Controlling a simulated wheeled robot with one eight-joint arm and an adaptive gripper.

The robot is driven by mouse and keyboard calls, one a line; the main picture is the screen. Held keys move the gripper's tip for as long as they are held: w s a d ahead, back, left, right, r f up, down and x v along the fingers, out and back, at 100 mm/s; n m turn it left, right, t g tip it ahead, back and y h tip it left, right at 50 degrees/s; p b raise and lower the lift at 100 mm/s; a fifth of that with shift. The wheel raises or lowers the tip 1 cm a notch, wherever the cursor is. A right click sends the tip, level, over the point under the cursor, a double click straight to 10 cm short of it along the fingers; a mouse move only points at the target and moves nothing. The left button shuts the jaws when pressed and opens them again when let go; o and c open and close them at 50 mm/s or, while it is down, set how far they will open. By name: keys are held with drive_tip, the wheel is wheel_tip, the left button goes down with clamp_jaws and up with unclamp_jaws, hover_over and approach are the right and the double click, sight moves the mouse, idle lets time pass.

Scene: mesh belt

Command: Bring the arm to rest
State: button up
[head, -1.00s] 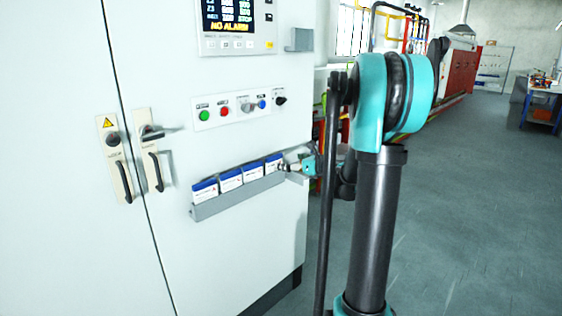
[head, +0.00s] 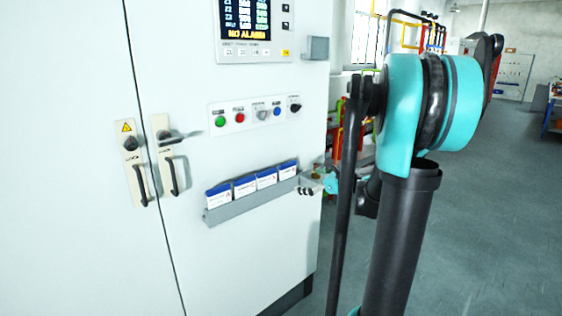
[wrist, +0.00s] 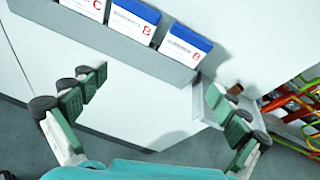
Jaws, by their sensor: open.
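My gripper (wrist: 151,106) is open in the wrist view, with its two green-padded fingers spread wide and nothing between them. In the head view my gripper (head: 310,190) is small, just right of the card rack, partly hidden by my arm. The grey rack (head: 225,212) on the white cabinet holds several blue-and-white boxes (head: 245,187). In the wrist view the rack (wrist: 120,48) and boxes lie beyond the fingertips, apart from them. My teal and black arm stands upright at the right of the head view.
The white cabinet (head: 250,245) carries a display (head: 245,22), a row of buttons (head: 260,114) and door handles (head: 172,172). Coloured pipes (wrist: 295,108) are right of the cabinet. Grey floor (head: 490,220) is clear on the right.

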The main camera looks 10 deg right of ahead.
drive_tip(key=s+a+f+n+g+h, duration=0.2)
drive_tip(key=s+a+f+n+g, duration=0.1)
drive_tip(key=s+f+n, duration=0.4)
drive_tip(key=s+a+f+n+g+h, duration=0.25)
drive_tip(key=s+f+n, duration=0.25)
drive_tip(key=s+n, duration=0.3)
drive_tip(key=s+d+f+n+g+h, duration=0.1)
drive_tip(key=s+d+f+n+h, duration=0.1)
drive_tip(key=s+n, duration=0.3)
drive_tip(key=s+d+f+n+h, duration=0.2)
drive_tip(key=s+f+n, duration=0.3)
drive_tip(key=s, duration=0.4)
drive_tip(key=shift+s+d+n+g, duration=0.15)
drive_tip(key=shift+d+n+g, duration=0.2)
drive_tip(key=shift+d, duration=0.3)
drive_tip(key=shift+c, duration=0.6)
